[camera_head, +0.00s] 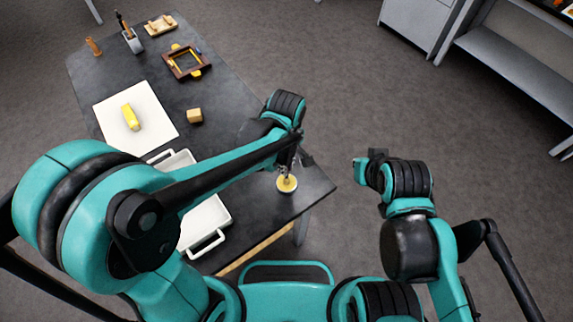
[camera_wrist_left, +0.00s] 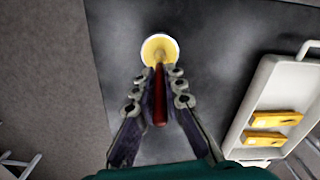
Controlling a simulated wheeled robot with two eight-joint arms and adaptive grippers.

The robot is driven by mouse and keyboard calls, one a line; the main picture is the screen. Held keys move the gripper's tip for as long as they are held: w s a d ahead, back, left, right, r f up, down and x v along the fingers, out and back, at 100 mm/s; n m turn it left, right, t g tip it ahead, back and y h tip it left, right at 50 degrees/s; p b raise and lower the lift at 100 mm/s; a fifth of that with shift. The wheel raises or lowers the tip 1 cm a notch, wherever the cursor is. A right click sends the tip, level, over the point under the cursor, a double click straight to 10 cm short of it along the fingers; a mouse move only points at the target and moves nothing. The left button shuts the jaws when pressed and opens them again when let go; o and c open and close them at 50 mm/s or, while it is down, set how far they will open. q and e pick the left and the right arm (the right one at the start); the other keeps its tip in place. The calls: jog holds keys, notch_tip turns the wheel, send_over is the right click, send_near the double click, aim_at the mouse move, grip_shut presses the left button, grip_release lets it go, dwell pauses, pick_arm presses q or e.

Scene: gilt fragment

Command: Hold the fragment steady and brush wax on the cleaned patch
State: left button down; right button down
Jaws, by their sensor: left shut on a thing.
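My left gripper (camera_head: 287,166) is shut on a brush with a red handle (camera_wrist_left: 159,98), held between its fingers in the left wrist view. The brush points down into a small white-rimmed dish of yellow wax (camera_head: 287,184) near the table's right corner; the dish also shows in the left wrist view (camera_wrist_left: 152,46). I cannot tell whether the bristles touch the wax. A yellow gilt piece, seemingly the fragment (camera_head: 131,117), lies on a white sheet (camera_head: 157,124). Its cleaned patch cannot be made out. My right gripper (camera_head: 367,168) is off the table's right side; its fingers are unclear.
A white tray (camera_head: 220,211) lies partly under my left arm; yellow blocks (camera_wrist_left: 275,118) are inside. A small tan block (camera_head: 194,115), a dark brown frame (camera_head: 173,64), and a tool holder (camera_head: 132,42) stand farther back. Floor is open right of the table.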

pick_arm(q)
jog(key=shift+r+p, duration=2.6)
jog(key=shift+r, duration=0.85)
jog(key=shift+f, duration=0.1)
jog(key=shift+w+a+f, duration=0.1)
jog(key=shift+w+a, duration=0.05)
jog(key=w+a+f+m+b, duration=0.2)
jog(key=w+a+m+b, duration=0.2)
jog(key=a, duration=0.4)
jog(key=w+a+f+m+b, duration=0.3)
jog(key=a+m+b, duration=0.3)
jog(key=a, duration=0.3)
jog(key=shift+w+a+f, duration=0.25)
jog(key=shift+w+a, duration=0.05)
jog(key=shift+w, duration=0.45)
